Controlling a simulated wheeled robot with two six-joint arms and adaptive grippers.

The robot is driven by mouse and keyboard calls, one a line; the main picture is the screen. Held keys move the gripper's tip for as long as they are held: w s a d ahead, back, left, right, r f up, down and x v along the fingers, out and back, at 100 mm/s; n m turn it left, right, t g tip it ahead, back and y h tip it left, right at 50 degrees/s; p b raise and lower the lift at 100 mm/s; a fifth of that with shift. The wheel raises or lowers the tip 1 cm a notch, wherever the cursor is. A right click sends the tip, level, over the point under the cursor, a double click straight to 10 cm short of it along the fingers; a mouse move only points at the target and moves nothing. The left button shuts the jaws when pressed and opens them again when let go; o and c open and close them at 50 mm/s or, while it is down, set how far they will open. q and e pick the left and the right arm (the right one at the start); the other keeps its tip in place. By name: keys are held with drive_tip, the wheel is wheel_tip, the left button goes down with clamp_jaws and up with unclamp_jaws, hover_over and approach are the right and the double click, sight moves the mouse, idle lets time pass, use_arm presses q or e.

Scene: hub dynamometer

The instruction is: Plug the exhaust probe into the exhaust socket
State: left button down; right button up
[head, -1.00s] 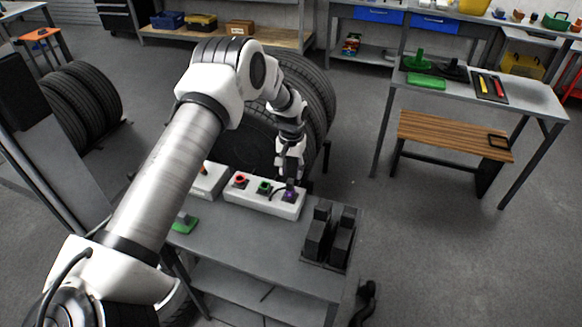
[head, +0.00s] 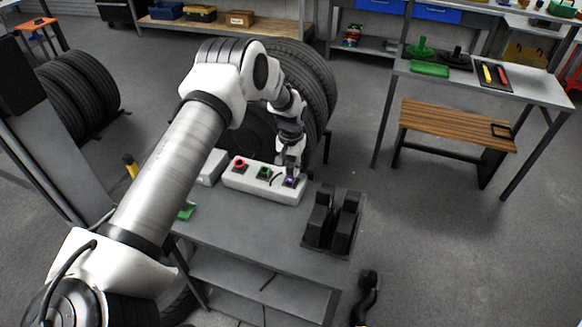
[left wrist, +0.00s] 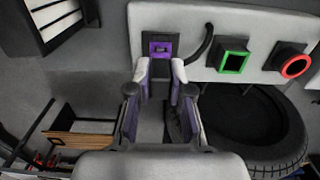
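A white panel (head: 235,187) on the grey cart carries a red round socket, a green square socket (head: 264,172) and a purple fitting (head: 290,181) at its right end. In the left wrist view the purple fitting (left wrist: 160,48) is a purple piece with a dark slot, seated in a dark frame. A black cable (left wrist: 202,42) curves beside it. Whether this piece is the exhaust probe in its socket, I cannot tell for sure. My right gripper is not in view.
The cart top (head: 250,234) is mostly clear. A black holder with upright blocks (head: 331,220) stands at its right. A large tyre (head: 315,90) stands behind the panel. A wooden bench (head: 455,128) and a workbench are further right.

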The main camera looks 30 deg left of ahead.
use_arm(q)
drive_tip(key=shift+w+r, duration=0.1)
drive_tip(key=shift+r, duration=0.25)
drive_tip(key=shift+r+p, duration=0.25)
drive_tip(key=shift+p, duration=0.15)
drive_tip(key=shift+r, duration=0.1)
drive_tip(key=shift+r+p, duration=1.4)
drive_tip(key=shift+r, duration=0.65)
drive_tip(key=shift+f, duration=0.1)
